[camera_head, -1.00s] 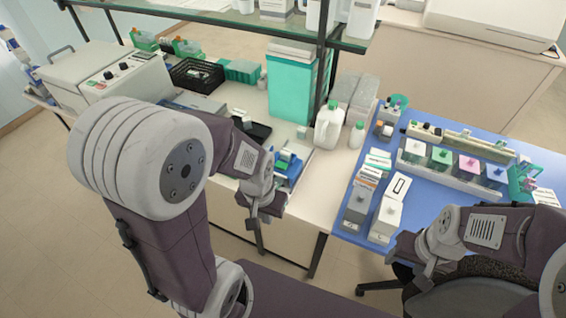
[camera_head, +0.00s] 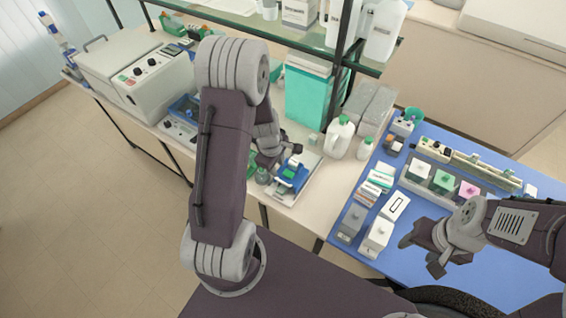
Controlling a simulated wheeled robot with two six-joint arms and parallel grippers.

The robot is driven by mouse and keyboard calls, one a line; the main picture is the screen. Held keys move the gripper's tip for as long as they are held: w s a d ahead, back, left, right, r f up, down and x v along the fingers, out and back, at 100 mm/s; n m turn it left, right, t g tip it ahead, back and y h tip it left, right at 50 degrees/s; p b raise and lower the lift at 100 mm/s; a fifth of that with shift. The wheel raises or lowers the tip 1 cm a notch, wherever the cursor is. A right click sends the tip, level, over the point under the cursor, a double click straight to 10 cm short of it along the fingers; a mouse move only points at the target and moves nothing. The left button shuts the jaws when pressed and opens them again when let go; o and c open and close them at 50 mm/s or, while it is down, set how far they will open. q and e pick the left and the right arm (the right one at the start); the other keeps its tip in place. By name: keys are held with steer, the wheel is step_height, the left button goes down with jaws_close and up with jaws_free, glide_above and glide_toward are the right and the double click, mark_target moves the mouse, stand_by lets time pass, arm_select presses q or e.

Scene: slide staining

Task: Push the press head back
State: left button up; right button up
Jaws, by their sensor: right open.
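A small blue device with a white and green top (camera_head: 293,171) stands on a pale base on the white bench, right of my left gripper. It looks like the press, but its head is too small to make out clearly. My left gripper (camera_head: 266,165) is low over the bench beside the device's left side. Its fingers are partly hidden and small, so I cannot tell whether they touch the device or how wide they stand. My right gripper (camera_head: 426,252) is open and empty above the blue mat, away from the device.
A teal box (camera_head: 312,100) and white bottles (camera_head: 338,137) stand behind the device. A blue mat (camera_head: 500,275) to the right bears grey and white boxes (camera_head: 376,238) and a rack of coloured jars (camera_head: 443,181). A large beige machine (camera_head: 155,88) stands at the left. A glass shelf hangs above.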

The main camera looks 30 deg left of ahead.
mark_target(279, 180)
arm_select(q)
steer(key=f+b, duration=0.1)
steer(key=f, duration=0.1)
steer(key=f+b, duration=0.2)
steer(key=f, duration=0.1)
steer(key=w+f+b, duration=0.1)
steer(key=f+b, duration=0.1)
steer(key=f, duration=0.1)
steer(key=shift+d+f, duration=0.1)
steer(key=shift+f, duration=0.15)
steer(key=shift+s+f, duration=0.1)
steer(key=shift+f, duration=0.05)
steer(key=shift+s, duration=0.25)
steer(key=shift+w, duration=0.2)
steer(key=c, duration=0.3)
steer(key=shift+w, duration=0.1)
jaws_close()
arm_select(e)
steer(key=f, duration=0.4)
steer(key=shift+s+f, duration=0.4)
